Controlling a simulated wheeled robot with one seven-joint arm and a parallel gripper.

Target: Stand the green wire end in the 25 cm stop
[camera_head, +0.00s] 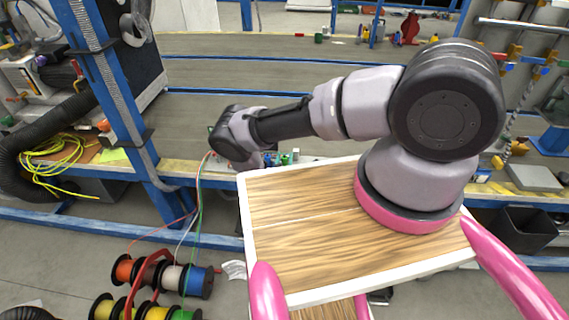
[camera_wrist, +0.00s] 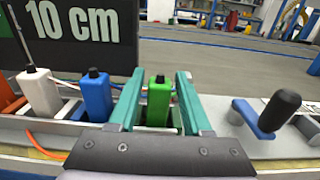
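The green wire end (camera_wrist: 159,102) is an upright green block with a black top, in the wrist view's middle. It stands in a slot in the bench rail. My gripper (camera_wrist: 160,76) has its two teal fingers on either side of it. Narrow gaps seem to show between the fingers and the block. A blue wire end (camera_wrist: 97,98) and a white wire end (camera_wrist: 40,93) stand to its left. A dark "10 cm" sign (camera_wrist: 85,25) is behind these. The green wire (camera_head: 199,215) hangs from the bench in the head view. I see no 25 cm label.
A black-knobbed lever with a blue base (camera_wrist: 268,112) stands on the rail to the right. Wire spools (camera_head: 165,275) are on the floor below the bench. A blue post (camera_head: 110,85) rises left of my arm. The bench top (camera_head: 300,75) behind my arm is largely clear.

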